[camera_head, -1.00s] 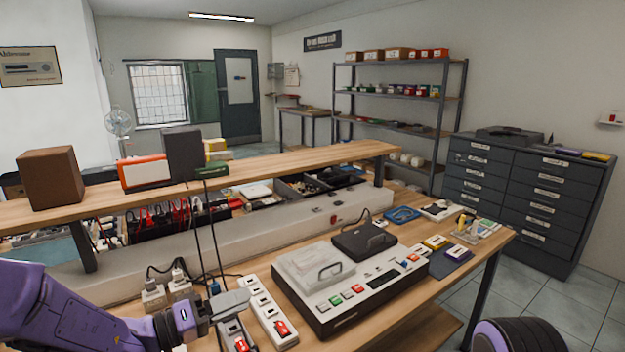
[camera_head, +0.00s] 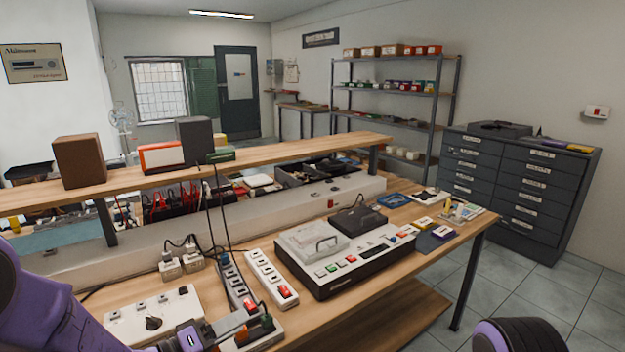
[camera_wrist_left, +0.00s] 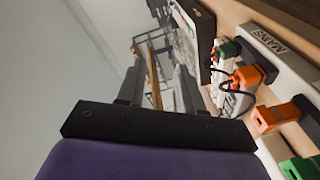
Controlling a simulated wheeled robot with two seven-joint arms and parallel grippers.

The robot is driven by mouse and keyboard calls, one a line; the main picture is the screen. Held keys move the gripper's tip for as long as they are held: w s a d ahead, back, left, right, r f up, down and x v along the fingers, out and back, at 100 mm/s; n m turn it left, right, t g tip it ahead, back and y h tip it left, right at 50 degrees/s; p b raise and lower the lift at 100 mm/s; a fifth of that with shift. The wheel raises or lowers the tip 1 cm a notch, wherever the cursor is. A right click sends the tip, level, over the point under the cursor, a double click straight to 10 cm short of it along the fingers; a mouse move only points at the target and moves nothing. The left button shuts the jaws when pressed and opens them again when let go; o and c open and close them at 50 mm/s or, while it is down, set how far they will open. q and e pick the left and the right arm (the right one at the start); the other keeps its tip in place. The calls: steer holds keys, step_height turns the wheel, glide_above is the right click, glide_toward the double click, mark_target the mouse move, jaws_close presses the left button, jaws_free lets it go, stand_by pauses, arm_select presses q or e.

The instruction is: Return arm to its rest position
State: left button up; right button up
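My left arm, purple, comes in from the lower left in the head view. Its gripper (camera_head: 208,336) is low at the bottom edge, by the near end of a power strip (camera_head: 232,285) with orange and green plugs. In the left wrist view the two dark fingers (camera_wrist_left: 158,80) stand apart with nothing between them, so the gripper is open and empty.
A white panel (camera_head: 125,324) lies beside the arm on the wooden bench (camera_head: 370,290). A second strip (camera_head: 270,278) and a white-and-black console (camera_head: 345,272) stand to the right. A raised shelf (camera_head: 290,152) holds speakers behind. Open floor lies right of the bench.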

arm_select(q)
steer(key=s+a+f+n+g+y, duration=0.1)
steer(key=s+a+f+y, duration=0.15)
steer(key=f, duration=0.45)
steer(key=s+a+f+n+y, duration=0.2)
steer(key=s+f+y, duration=0.2)
steer(key=f, duration=0.3)
steer(key=s+a+f+n+g+y, duration=0.1)
steer(key=s+a+f+y, duration=0.15)
steer(key=f, duration=0.45)
steer(key=s+a+f+g+y, duration=0.2)
steer(key=s+f, duration=0.1)
steer(key=s, duration=0.5)
steer(key=s+a+f+g+y+b, duration=0.1)
steer(key=s+f, duration=0.3)
steer(key=s, duration=0.4)
steer(key=s+a+f+g+y, duration=0.3)
steer(key=s+a+f+g, duration=0.1)
steer(key=s, duration=0.3)
steer(key=shift+s+m+y, duration=0.3)
steer(key=shift+s, duration=0.1)
